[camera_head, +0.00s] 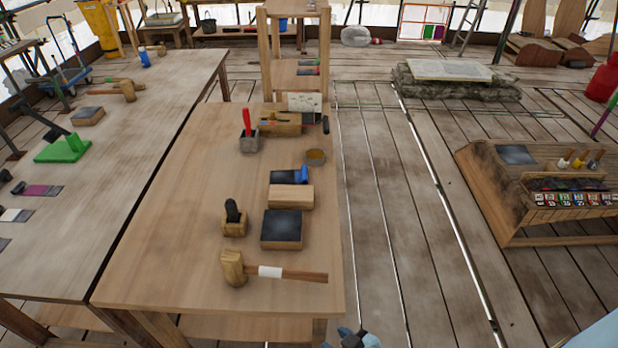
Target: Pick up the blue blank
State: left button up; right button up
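A small blue piece (302,174), which looks like the blue blank, lies at the right end of a dark flat plate (283,177) on the middle wooden table (180,220). A pale wooden block (291,196) sits just in front of it. Nothing is holding the blue piece. A dark and blue-grey part of what looks like my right gripper (352,338) shows at the bottom edge, below the table's front right corner and well apart from the blue piece. Its fingers are cut off, so its opening cannot be told. My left gripper is out of view.
A sloped wooden stand (500,205) is at right. Floor between is clear.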

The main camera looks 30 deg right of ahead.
aim_at(290, 176)
jog(key=k+l+u, duration=0.1)
jog(key=l, duration=0.25)
jog(key=k+l+u, duration=0.1)
jog(key=l, duration=0.25)
jog(key=k+l+u, duration=0.1)
jog(key=l, duration=0.2)
jog(key=l+u, duration=0.15)
jog(key=l, duration=0.2)
jog(key=k+l+u, duration=0.15)
jog(key=l, duration=0.2)
jog(key=k+l+u, duration=0.15)
jog(key=l, duration=0.2)
jog(key=l+u, duration=0.5)
jog(key=l, duration=0.55)
jog(key=l+u, duration=0.4)
jog(key=l, duration=0.7)
jog(key=i, duration=0.05)
